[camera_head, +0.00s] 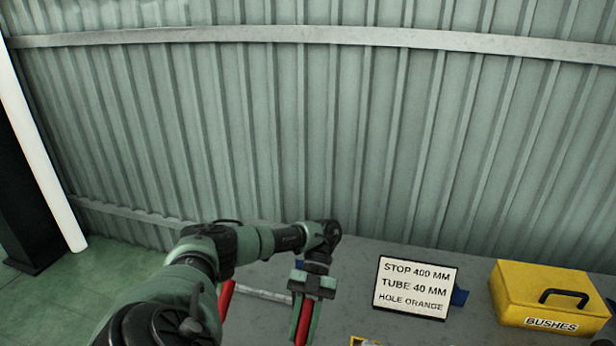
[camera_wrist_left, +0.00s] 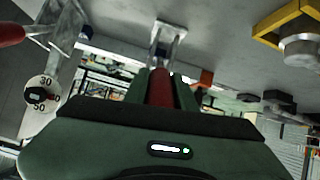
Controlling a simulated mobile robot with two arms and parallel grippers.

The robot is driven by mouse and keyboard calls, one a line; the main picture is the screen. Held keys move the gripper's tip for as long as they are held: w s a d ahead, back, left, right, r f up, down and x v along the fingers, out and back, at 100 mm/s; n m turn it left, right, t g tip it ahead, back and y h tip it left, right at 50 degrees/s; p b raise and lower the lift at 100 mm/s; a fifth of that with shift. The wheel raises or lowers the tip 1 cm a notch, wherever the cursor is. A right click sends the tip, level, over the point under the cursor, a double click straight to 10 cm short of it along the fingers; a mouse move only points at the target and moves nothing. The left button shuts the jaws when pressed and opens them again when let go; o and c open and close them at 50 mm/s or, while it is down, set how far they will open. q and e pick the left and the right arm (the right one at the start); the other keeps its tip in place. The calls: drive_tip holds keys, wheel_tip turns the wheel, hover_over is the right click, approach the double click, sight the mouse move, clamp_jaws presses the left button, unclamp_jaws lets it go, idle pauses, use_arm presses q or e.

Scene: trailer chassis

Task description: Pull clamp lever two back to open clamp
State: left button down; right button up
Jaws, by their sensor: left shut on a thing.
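My left gripper (camera_head: 304,318) reaches down over the grey bench and is shut on a red clamp lever (camera_head: 301,327). In the left wrist view, this red lever (camera_wrist_left: 160,90) sits between the fingers, with a metal clamp bracket (camera_wrist_left: 166,45) just beyond it. A second red lever (camera_head: 227,297) stands to the left of the gripper, partly hidden by my arm. It also shows at the left of the wrist view (camera_wrist_left: 10,33), beside a metal bracket (camera_wrist_left: 62,28). No number shows on either lever. My right gripper is out of view.
A sign (camera_head: 416,287) reading stop 400 mm, tube 40 mm, hole orange stands on the bench (camera_head: 350,262), with a yellow BUSHES box (camera_head: 545,290) to its right. The wrist view shows a dial (camera_wrist_left: 40,95) and a yellow frame (camera_wrist_left: 285,25). A corrugated wall (camera_head: 330,140) stands behind.

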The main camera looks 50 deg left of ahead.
use_arm(q)
drive_tip(key=shift+f, duration=0.15)
drive_tip(key=c, duration=1.1)
unclamp_jaws()
drive_tip(key=shift+c, duration=0.2)
drive_tip(key=shift+w, duration=0.1)
drive_tip(key=v, duration=0.7)
drive_tip(key=shift+w+a+r, duration=0.2)
drive_tip(key=shift+a, duration=0.05)
